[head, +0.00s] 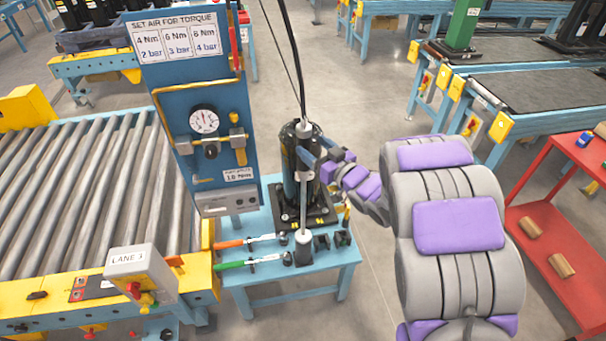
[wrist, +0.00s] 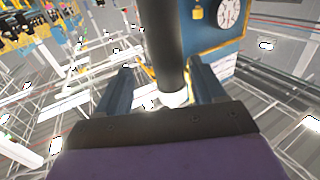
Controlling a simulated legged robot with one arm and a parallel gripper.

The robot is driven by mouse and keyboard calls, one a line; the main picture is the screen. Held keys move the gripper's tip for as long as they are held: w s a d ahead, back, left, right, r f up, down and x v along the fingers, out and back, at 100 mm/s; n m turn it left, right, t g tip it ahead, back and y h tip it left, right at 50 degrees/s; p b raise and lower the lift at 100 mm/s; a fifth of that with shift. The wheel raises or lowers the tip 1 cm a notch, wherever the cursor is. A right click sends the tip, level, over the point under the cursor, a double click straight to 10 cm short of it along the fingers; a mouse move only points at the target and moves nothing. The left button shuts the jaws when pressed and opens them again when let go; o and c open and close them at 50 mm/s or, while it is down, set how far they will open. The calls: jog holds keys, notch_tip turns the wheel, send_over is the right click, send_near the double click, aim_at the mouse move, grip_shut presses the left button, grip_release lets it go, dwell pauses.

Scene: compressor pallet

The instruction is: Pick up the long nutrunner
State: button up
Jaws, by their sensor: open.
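The long nutrunner (head: 304,205) stands upright over the small blue table, hanging under a dark hose, its lower end at a black holder (head: 303,250). In the wrist view its dark body (wrist: 160,40) runs down between the fingers to a pale section. My gripper (head: 309,158) is open at the nutrunner's upper part. In the wrist view my gripper's (wrist: 162,88) two blue fingers stand on either side of the body, with gaps visible. Whether the body touches the palm is hard to tell. A black compressor (head: 288,180) stands upright close behind the nutrunner.
A blue gauge panel (head: 180,70) stands close on the left. Orange (head: 230,244) and green (head: 229,265) handled wrenches lie on the blue table (head: 265,296). A roller conveyor (head: 85,190) is at left, a red cart (head: 530,225) at right. Floor between is clear.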

aim_at(300, 142)
jog(key=x, duration=0.2)
jog(key=b+x, duration=0.1)
jog(key=x, duration=0.1)
jog(key=f+x, duration=0.1)
jog(key=x, duration=0.1)
jog(key=shift+s+a, duration=0.35)
jog(key=shift+s, duration=0.05)
jog(key=shift+d+r, duration=0.15)
jog(key=shift+d, duration=0.35)
jog(key=shift+c, duration=1.1)
jog(key=c, duration=0.3)
jog(key=shift+a, duration=0.65)
jog(key=c, duration=0.5)
jog(key=shift+d, duration=0.1)
grip_shut()
jog(key=shift+d, duration=0.3)
jog(key=shift+a, duration=0.1)
